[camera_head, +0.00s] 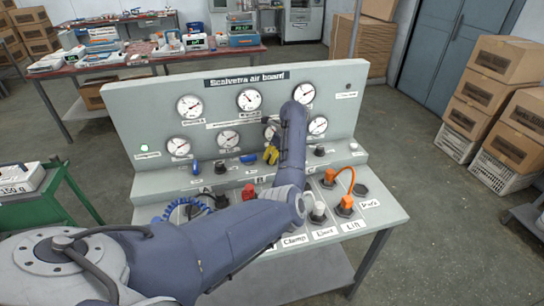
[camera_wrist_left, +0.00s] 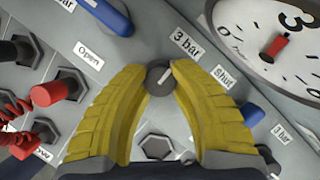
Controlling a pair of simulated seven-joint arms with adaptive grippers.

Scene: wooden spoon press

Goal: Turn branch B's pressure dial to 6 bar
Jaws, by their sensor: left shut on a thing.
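My left gripper (camera_head: 271,155) is at the lower ledge of the grey air board (camera_head: 125,110), near its middle. In the left wrist view its yellow fingers (camera_wrist_left: 159,85) are closed around a small dark round dial (camera_wrist_left: 159,90) with a pale pointer line. A "3 bar" label (camera_wrist_left: 186,43) sits just beyond this dial. The fingers hide the dial in the head view. I cannot read which branch the dial belongs to. My right gripper is not in view.
Blue levers (camera_head: 196,168) and other dark dials (camera_head: 319,150) line the ledge. Several gauges (camera_head: 190,106) stand above; my arm covers part of the board. In front are a red plug (camera_head: 249,191), a coiled blue hose (camera_head: 190,210) and an orange hose (camera_head: 346,178).

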